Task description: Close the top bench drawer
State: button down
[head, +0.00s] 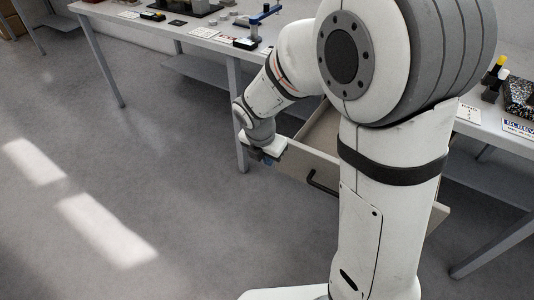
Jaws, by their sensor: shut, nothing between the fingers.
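The top bench drawer (294,159) stands pulled out from under the bench, its inside partly visible from above. Its front panel carries a dark bar handle (321,183). My arm hides the right part of the drawer and much of the bench above it. My gripper (266,158) is at the left end of the drawer front, very near or touching it. The fingers are small and dark here, with nothing seen held between them. Contact with the panel cannot be told for sure.
The workbench (187,33) runs across the back, with tools, labels and a blue-handled device (262,15) on top. A bench leg (237,110) stands just behind my gripper. More parts lie on the bench at right (481,112). The grey floor (130,150) at left is clear.

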jog(key=w+d+f+b, duration=0.1)
jog(key=w+d+f, duration=0.2)
jog(key=w+f, duration=0.1)
jog(key=shift+w+f, duration=0.15)
jog(key=shift+f, duration=0.55)
